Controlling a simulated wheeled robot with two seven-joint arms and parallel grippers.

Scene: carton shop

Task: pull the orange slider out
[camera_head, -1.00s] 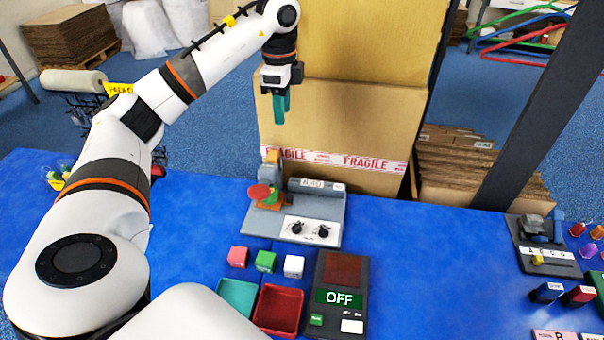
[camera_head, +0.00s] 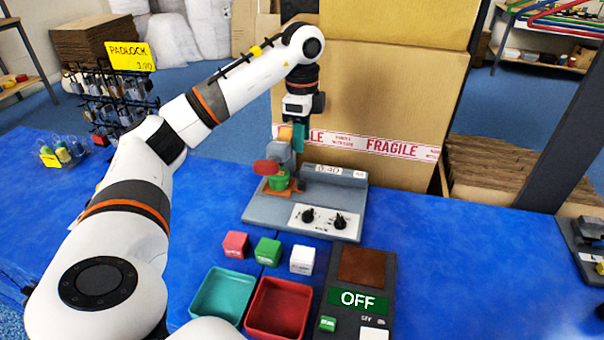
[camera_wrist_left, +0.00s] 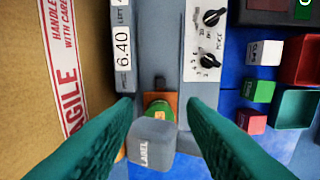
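The grey labelling device (camera_head: 262,212) stands on the blue table, with a "6.40" display and two black knobs. An orange plate (camera_head: 267,190), which looks like the slider, lies at its left part under a green can (camera_head: 279,180); in the wrist view the orange plate (camera_wrist_left: 173,98) shows around the green can (camera_wrist_left: 160,108). A grey block marked LABEL (camera_wrist_left: 150,143) hangs over it and hides part of it. A red disc (camera_head: 265,167) is beside the can. My left gripper (camera_head: 299,146) points down above the device's back, open, its fingers apart around empty space. My right gripper is out of view.
A large cardboard carton (camera_head: 400,110) stands close behind the device. Pink, green and white cubes (camera_head: 301,260), a teal tray (camera_head: 197,312), a red tray (camera_head: 250,325) and an OFF panel (camera_head: 388,300) lie in front.

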